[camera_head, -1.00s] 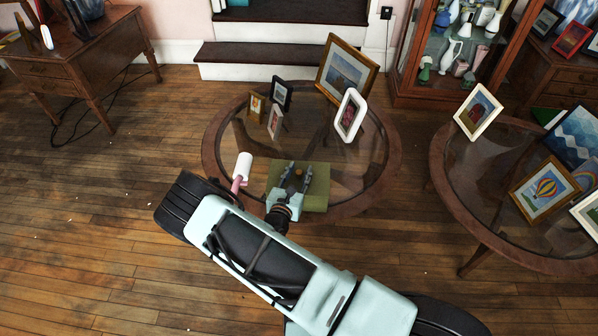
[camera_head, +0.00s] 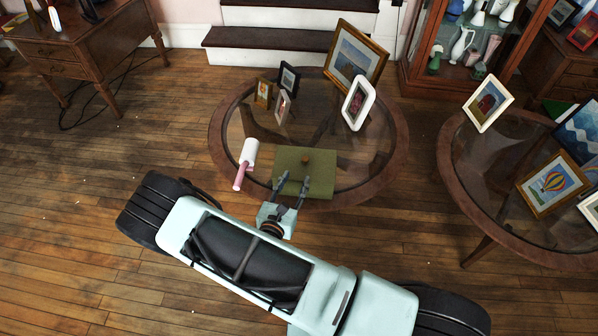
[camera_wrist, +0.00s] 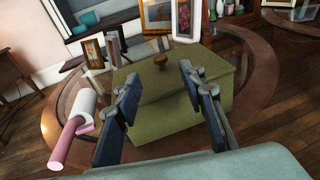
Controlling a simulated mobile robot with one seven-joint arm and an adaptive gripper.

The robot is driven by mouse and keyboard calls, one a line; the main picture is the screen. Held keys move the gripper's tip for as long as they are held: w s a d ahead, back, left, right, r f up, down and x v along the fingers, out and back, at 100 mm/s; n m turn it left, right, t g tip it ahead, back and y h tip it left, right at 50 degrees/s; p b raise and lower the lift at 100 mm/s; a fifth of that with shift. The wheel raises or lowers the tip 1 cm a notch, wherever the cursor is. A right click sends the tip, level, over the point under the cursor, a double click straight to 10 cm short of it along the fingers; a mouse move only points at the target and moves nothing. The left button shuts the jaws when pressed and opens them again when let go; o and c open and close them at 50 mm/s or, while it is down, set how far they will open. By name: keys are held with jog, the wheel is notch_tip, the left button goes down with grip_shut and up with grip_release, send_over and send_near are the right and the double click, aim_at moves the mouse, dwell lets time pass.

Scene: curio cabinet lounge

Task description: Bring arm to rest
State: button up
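My gripper (camera_head: 289,190) is open and empty, its two fingers apart. It is at the near side of a green box (camera_head: 318,172) with a brown knob (camera_head: 305,159) on its lid, which stands near the front edge of the oval glass-topped table (camera_head: 393,165). In the wrist view, the fingers (camera_wrist: 160,95) show in front of the green box (camera_wrist: 180,125), with the knob (camera_wrist: 161,60) seen between them. No object is between the fingertips. The lid looks closed.
A white and pink cylindrical thing (camera_head: 246,160) is left of the box. Several picture frames, including a white one (camera_head: 358,103), stand farther back. A second glass table (camera_head: 447,165) with frames is at right. Open wooden floor (camera_head: 90,200) lies at left.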

jog(key=shift+s+a, duration=0.1)
jog(key=shift+s, duration=0.3)
jog(key=shift+r, duration=0.1)
